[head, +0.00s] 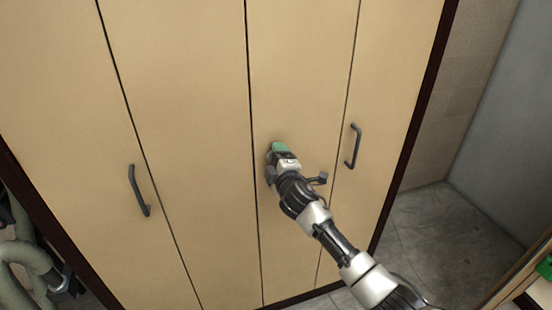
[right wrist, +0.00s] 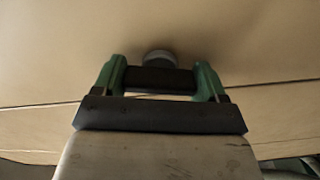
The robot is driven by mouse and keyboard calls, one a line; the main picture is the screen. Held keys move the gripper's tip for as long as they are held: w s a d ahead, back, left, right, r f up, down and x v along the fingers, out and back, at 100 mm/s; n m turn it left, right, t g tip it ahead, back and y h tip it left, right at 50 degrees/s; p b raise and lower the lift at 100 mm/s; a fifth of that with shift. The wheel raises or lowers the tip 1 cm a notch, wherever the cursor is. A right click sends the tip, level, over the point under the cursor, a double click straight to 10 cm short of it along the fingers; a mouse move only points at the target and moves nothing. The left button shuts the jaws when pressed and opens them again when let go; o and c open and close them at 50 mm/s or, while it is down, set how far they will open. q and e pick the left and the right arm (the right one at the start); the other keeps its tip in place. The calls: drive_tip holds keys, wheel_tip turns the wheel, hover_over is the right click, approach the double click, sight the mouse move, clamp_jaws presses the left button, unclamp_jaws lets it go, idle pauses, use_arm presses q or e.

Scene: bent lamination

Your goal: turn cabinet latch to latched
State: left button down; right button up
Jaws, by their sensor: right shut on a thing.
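The cabinet latch shows in the right wrist view as a dark bar (right wrist: 160,79) in front of a round grey base (right wrist: 158,57) on the tan door. My right gripper (right wrist: 161,80) has its green fingers at the two ends of the bar and is shut on it. In the head view my right gripper (head: 277,152) is against the door panel (head: 300,90), just right of the central seam, and hides most of the latch. How far the latch is turned is hard to tell in the head view. My left gripper is not in view.
The tall tan cabinet has a dark handle (head: 139,190) on the left and another handle (head: 353,146) close right of my right gripper. Thick pale hoses (head: 28,255) lie at the lower left. Bare tiled floor (head: 440,240) shows at the right.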

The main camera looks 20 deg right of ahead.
drive_tip(key=shift+n, duration=1.3)
drive_tip(key=o, duration=0.9)
drive_tip(key=s, duration=1)
drive_tip(key=shift+s+d, duration=0.2)
drive_tip(key=shift+s, duration=0.2)
drive_tip(key=shift+f, duration=0.1)
